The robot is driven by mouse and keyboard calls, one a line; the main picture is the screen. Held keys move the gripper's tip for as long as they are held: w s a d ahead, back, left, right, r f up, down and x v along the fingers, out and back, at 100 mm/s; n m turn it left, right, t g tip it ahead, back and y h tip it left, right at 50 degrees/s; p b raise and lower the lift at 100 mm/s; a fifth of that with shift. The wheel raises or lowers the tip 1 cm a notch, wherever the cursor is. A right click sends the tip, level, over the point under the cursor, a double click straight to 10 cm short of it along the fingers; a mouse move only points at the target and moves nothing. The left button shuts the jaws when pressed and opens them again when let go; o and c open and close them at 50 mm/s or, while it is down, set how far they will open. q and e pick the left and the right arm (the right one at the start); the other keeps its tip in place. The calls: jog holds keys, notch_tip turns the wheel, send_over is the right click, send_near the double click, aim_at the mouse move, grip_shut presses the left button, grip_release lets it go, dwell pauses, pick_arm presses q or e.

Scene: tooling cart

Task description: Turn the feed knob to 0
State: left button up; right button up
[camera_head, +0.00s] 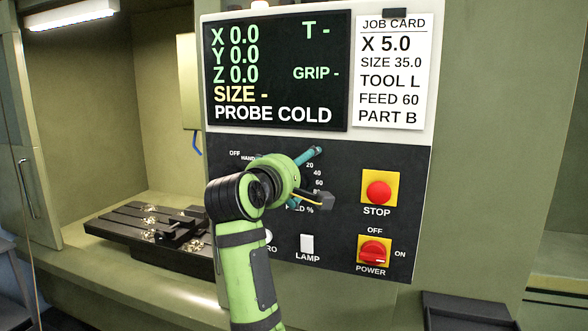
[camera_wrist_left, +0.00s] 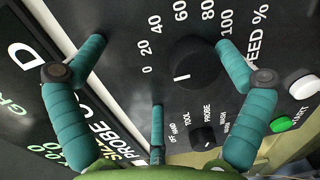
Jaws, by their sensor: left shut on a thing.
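The feed knob (camera_wrist_left: 197,62) is a round black dial on the dark panel, ringed by the numbers 0 to 100. In the wrist view its short white mark lies on the left side of its face, pointing roughly toward the 0 label. My left gripper (camera_head: 292,172) is in front of the feed dial in the head view and hides the knob there. In the wrist view its teal fingers (camera_wrist_left: 160,70) stand around the knob, with the right one close against its edge. The gripper is shut on the knob. My right gripper is out of view.
A red stop button (camera_head: 378,192) and a red power switch (camera_head: 374,252) are right of the dial. A smaller selector knob (camera_wrist_left: 203,138) and a green start button (camera_wrist_left: 283,124) sit near the fingers. The lamp switch (camera_head: 307,243) is below. The screen (camera_head: 275,70) is above.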

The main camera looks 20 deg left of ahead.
pick_arm(q)
jog(key=shift+s+d+r, duration=0.1)
jog(key=shift+s+r, duration=0.2)
jog(key=shift+s, duration=0.2)
jog(key=shift+c, duration=1.1)
jog(key=shift+s+d+f+b, duration=0.1)
jog(key=shift+s+b, duration=0.1)
jog(key=shift+s, duration=0.4)
jog(key=shift+s+d+f+b, duration=0.1)
jog(key=shift+s+b, duration=0.05)
jog(key=shift+s, duration=0.45)
jog(key=s, duration=0.4)
jog(key=shift+s+a+f, duration=0.3)
jog(key=shift+s+a, duration=0.05)
jog(key=shift+a, duration=0.05)
jog(key=shift+s, duration=0.1)
